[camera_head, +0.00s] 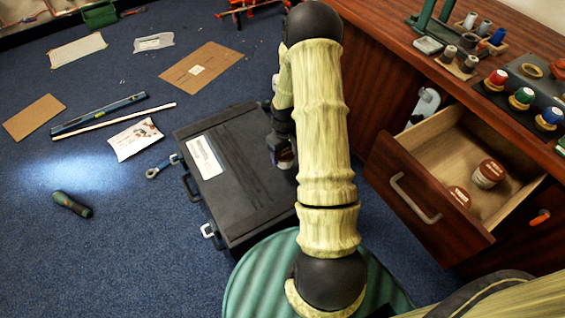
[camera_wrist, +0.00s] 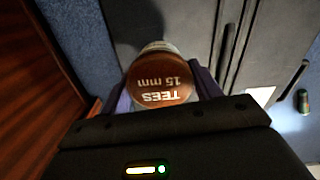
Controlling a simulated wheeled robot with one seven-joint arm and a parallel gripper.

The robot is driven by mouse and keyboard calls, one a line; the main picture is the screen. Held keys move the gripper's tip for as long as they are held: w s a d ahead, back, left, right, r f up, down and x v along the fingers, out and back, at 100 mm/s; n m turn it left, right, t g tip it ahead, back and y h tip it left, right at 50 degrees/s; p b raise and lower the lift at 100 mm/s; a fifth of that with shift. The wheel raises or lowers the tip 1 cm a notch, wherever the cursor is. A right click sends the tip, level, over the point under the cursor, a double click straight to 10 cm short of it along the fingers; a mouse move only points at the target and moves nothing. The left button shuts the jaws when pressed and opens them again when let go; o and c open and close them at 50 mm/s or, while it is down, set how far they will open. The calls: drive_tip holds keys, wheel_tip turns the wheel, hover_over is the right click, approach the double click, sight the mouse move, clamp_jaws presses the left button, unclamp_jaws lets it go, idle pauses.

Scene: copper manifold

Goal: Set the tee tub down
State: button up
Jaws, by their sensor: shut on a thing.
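The tee tub (camera_wrist: 160,86) has a brown lid reading "TEES 15 mm" and a pale body. My gripper (camera_wrist: 163,95) is shut on it, with a finger at each side. In the head view the tub (camera_head: 285,159) shows only partly beside my arm, over the right part of a closed black case (camera_head: 235,150). The case (camera_wrist: 210,35) also shows beyond the tub in the wrist view. I cannot tell whether the tub touches the case, as its underside is hidden.
An open wooden drawer (camera_head: 401,203) at right holds two brown-lidded tubs (camera_head: 488,173).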

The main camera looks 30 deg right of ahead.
drive_tip(key=shift+f+b, duration=1.2)
drive_tip(key=shift+f, duration=1.3)
drive_tip(key=shift+f, duration=0.15)
drive_tip(key=o, duration=1.3)
wheel_tip(320, 180, up, 12)
drive_tip(key=p, duration=0.6)
drive_tip(key=shift+r, duration=0.2)
